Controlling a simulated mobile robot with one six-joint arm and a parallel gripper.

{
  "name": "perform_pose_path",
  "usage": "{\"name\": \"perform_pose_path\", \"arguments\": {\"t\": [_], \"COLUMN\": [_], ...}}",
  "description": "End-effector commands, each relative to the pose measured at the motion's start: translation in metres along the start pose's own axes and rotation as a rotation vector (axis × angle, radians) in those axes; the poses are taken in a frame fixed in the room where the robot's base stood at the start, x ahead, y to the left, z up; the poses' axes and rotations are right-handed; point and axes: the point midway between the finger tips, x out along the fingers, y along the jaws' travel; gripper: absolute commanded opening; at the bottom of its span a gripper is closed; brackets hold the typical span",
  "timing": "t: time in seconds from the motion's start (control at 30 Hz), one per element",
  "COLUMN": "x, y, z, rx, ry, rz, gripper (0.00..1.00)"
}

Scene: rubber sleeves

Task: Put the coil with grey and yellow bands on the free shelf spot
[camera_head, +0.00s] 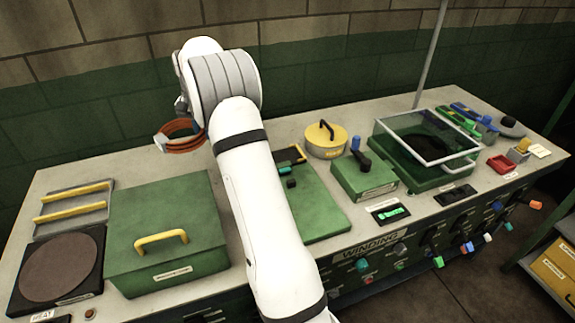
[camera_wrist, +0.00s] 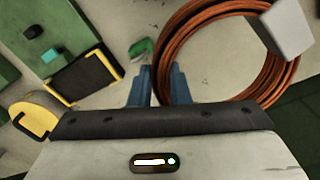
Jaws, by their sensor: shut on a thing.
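A coil of copper-brown wire (camera_head: 184,144) hangs from my gripper above the back left of the bench. In the wrist view the coil (camera_wrist: 183,72) is a large ring, with its near left side at my gripper's blue fingers (camera_wrist: 158,75), which are shut on it. A light grey block or band (camera_wrist: 284,28) sits on the coil's right side. I cannot make out a yellow band on it. In the head view my arm partly hides the gripper. Part of a shelf rack (camera_head: 538,274) shows at the lower right; its free spot cannot be made out.
Below stand a green box with yellow handle (camera_head: 168,262), a dark round plate (camera_head: 60,269), a yellow lidded pot (camera_head: 325,140), a small green box (camera_head: 364,180) and a clear-covered green case (camera_head: 400,165). Knobs line the bench front. A thin pole (camera_head: 429,55) rises behind.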

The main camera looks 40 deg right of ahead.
Motion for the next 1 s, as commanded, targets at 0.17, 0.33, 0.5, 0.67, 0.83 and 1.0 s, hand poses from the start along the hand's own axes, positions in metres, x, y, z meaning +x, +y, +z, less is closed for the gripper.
{"name": "perform_pose_path", "arguments": {"t": [0.17, 0.33, 0.5, 0.67, 0.83, 1.0], "x": [0.002, 0.031, 0.071, 0.105, 0.127, 0.136], "y": [-0.004, -0.006, -0.008, -0.009, -0.009, -0.01], "z": [0.001, 0.004, 0.004, 0.004, 0.004, 0.004], "rx": [-0.006, -0.012, -0.015, -0.017, -0.017, -0.018], "ry": [0.003, -0.001, -0.002, 0.0, 0.003, 0.003], "rz": [-0.002, 0.0, 0.0, -0.001, -0.002, -0.002], "gripper": [0.0, 0.0, 0.0, 0.0, 0.0, 0.0]}}
